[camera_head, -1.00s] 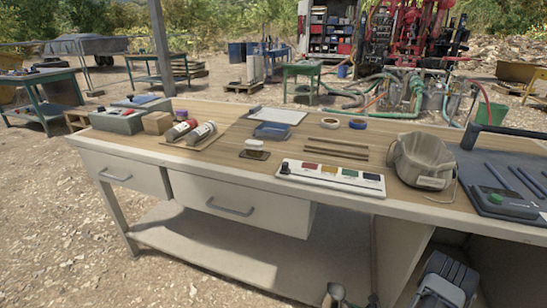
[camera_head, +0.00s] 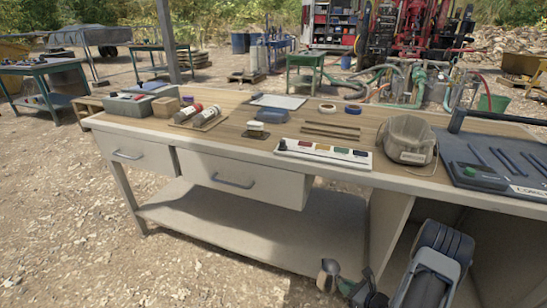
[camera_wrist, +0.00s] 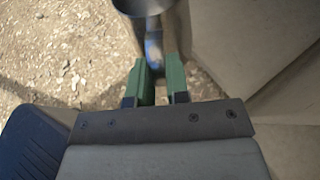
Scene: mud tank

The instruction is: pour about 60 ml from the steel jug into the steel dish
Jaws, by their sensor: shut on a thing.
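My gripper (camera_wrist: 158,85) has green fingers, shut on a narrow handle below a dark, rounded metal vessel (camera_wrist: 142,5), which I take to be the steel jug. The vessel is cut off by the top edge of the wrist view, so its contents are hidden. In the head view my gripper (camera_head: 345,285) is low at the bottom edge, in front of the bench. A small grey-brown rounded form (camera_head: 328,274) at its tip appears to be the jug. I cannot make out the steel dish for certain in either view.
The workbench (camera_head: 250,164) stands ahead, with drawers and a low shelf (camera_head: 250,220). Gravel lies left.

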